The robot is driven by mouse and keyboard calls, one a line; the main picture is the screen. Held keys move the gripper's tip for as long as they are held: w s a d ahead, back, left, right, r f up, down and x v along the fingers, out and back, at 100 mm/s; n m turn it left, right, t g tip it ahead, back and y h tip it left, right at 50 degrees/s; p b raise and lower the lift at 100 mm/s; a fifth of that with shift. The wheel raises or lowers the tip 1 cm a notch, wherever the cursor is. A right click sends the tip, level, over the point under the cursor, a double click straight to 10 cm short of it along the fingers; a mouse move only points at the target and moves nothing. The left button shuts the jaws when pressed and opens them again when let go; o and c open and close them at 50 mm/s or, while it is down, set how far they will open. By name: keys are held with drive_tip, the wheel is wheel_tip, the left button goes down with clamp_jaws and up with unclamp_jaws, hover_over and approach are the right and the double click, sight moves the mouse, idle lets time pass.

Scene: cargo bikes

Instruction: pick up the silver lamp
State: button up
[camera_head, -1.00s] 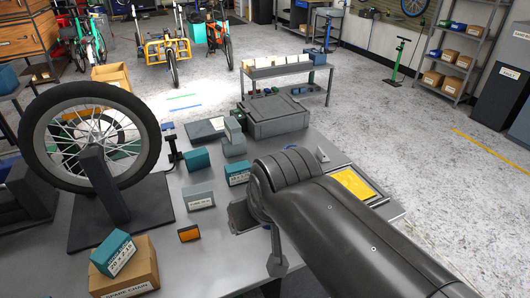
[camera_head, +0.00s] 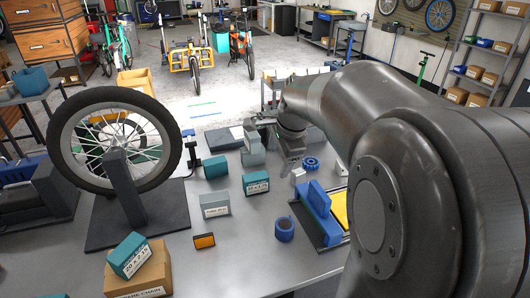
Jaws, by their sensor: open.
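A small silver-grey block (camera_head: 298,176) stands on the grey workbench (camera_head: 225,270), just left of a blue tool. It may be the silver lamp, but it is too small to tell. My gripper (camera_head: 272,142) is open over the far part of the bench, just behind and left of that block. It is close to a stack of grey boxes (camera_head: 252,150). I cannot tell whether it touches them. My arm comes in from the right and covers the bench's right side and part of the grey case behind.
A wheel in a stand (camera_head: 115,145) fills the left. Teal boxes (camera_head: 215,167), a grey labelled box (camera_head: 215,205), an orange reflector (camera_head: 204,240), blue tape (camera_head: 284,229), a blue tool (camera_head: 317,205) and a blue ring (camera_head: 311,163) lie around. The bench's front middle is clear.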

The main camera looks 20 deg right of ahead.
drive_tip(key=w+d+f+m, duration=0.6)
drive_tip(key=w+d+m, duration=0.2)
drive_tip(key=w, duration=0.1)
drive_tip(key=m+g, duration=0.1)
drive_tip(key=m, duration=0.7)
approach(298, 171)
drive_tip(key=f, duration=0.2)
drive_tip(key=x, duration=0.4)
drive_tip(key=shift+w+d+f, duration=0.3)
drive_tip(key=shift+w+d, duration=0.05)
drive_tip(key=shift+w, duration=0.05)
drive_tip(key=shift+a+x, duration=0.15)
drive_tip(key=shift+x, duration=1.2)
drive_tip(key=shift+a+x, duration=0.15)
drive_tip(key=shift+x, duration=1.25)
drive_tip(key=shift+s, duration=0.1)
drive_tip(key=shift+c, duration=0.4)
drive_tip(key=c, duration=1)
drive_tip(key=shift+r, duration=0.15)
